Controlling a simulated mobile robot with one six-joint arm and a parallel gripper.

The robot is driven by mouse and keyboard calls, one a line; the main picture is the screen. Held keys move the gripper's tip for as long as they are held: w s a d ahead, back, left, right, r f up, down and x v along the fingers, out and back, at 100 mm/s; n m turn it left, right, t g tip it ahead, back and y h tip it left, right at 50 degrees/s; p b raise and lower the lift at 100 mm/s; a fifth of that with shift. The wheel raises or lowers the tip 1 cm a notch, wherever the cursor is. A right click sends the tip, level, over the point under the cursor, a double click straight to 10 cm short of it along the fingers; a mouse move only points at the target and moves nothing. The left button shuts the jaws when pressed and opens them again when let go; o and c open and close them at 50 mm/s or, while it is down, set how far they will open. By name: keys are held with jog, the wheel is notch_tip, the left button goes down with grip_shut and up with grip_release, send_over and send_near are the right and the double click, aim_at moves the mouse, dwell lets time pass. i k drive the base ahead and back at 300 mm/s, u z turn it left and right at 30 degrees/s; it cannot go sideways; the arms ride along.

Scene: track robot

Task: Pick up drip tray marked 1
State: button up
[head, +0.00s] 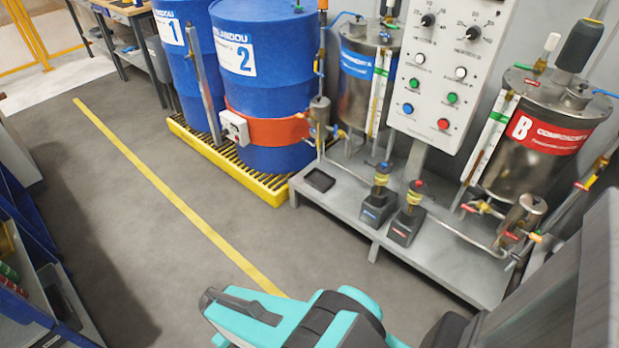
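A small, shallow black tray (319,181) lies flat on the left end of the grey metal platform, in front of the left steel tank. It looks empty. No number can be read on it, so I cannot tell whether it is the drip tray marked 1. Teal and black parts of my own arm show at the bottom centre, well apart from the tray.
Blue drums marked 1 (190,75) and 2 (243,65) stand on a yellow spill pallet (268,192). Two dark valve-topped units (377,207) (405,228) stand right of the tray. A control panel (447,70) rises behind. The floor (235,205) in front is clear.

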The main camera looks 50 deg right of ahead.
aim_at(316, 179)
jog(key=z, duration=0.1)
jog(key=i, duration=1.55)
jog(key=z, duration=0.15)
